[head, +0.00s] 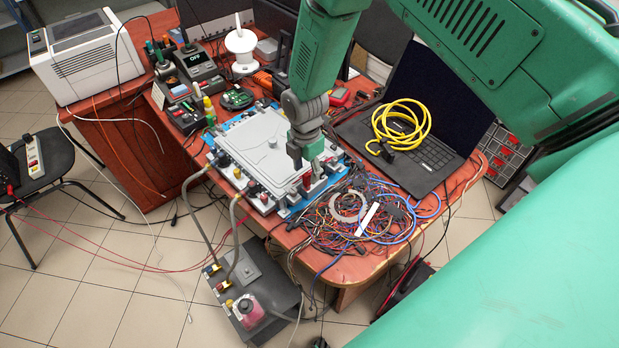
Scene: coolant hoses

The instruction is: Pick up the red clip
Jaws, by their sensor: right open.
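My right gripper (305,163) points down over the right part of the grey plate-like unit (262,140) on the table. Its jaws are open, and I see nothing held between them. A small red piece (306,181) shows just below the fingers, at the near right edge of the unit. It may be the red clip, but it is too small to be sure, and the gripper partly covers that spot. My left gripper is not in view.
Tangled wires (345,222) cover the table's near right corner. A laptop (436,152) with a coiled yellow cable (401,124) stands at right. Two grey hoses run from the unit to a dark floor box (262,275). A soldering station (195,62) stands behind left.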

